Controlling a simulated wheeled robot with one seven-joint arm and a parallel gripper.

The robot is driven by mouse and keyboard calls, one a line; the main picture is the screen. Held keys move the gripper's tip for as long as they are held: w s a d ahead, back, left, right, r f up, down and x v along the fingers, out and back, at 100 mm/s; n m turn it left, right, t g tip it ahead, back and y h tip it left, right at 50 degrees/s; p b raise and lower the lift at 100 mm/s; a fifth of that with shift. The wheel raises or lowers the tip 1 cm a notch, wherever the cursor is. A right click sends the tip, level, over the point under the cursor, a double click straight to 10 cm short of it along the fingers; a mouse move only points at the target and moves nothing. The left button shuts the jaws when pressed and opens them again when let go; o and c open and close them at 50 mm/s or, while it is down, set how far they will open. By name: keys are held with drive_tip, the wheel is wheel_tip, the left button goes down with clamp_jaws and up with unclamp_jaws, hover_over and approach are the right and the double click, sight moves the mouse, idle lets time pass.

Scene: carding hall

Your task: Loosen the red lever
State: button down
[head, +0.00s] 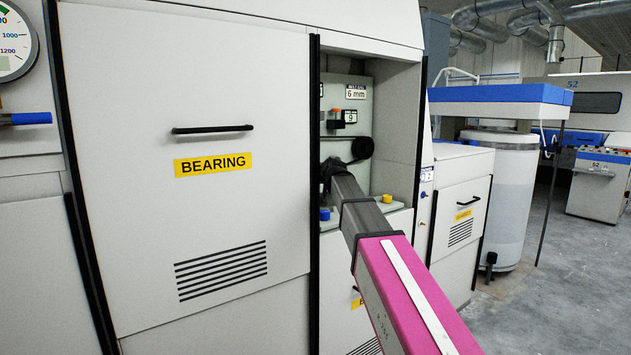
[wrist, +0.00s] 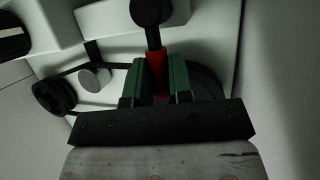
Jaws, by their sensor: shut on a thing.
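The red lever (wrist: 158,62) shows in the wrist view between the two green fingers of my gripper (wrist: 157,82). Its red shaft is gripped, and a black round knob (wrist: 151,12) tops it, clear of the fingers. Behind the fingers is a dark round disc (wrist: 208,84), partly hidden. In the head view my gripper (head: 333,168) reaches into the open bay of the machine. The lever is hidden there behind my arm.
The bay holds a dark pulley (head: 362,148) and a blue knob (head: 325,214). A yellow knob (head: 387,199) is right of my arm. The wrist view shows a belt wheel (wrist: 54,96) and a silver roller (wrist: 94,78) on the left. The BEARING door (head: 215,220) is closed.

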drive_tip(key=shift+s, duration=0.1)
drive_tip(key=c, duration=1)
unclamp_jaws()
drive_tip(key=shift+c, duration=0.2)
drive_tip(key=v, duration=1)
drive_tip(key=shift+s+r, duration=0.2)
drive_tip(key=shift+s, duration=0.1)
drive_tip(key=shift+d, duration=0.1)
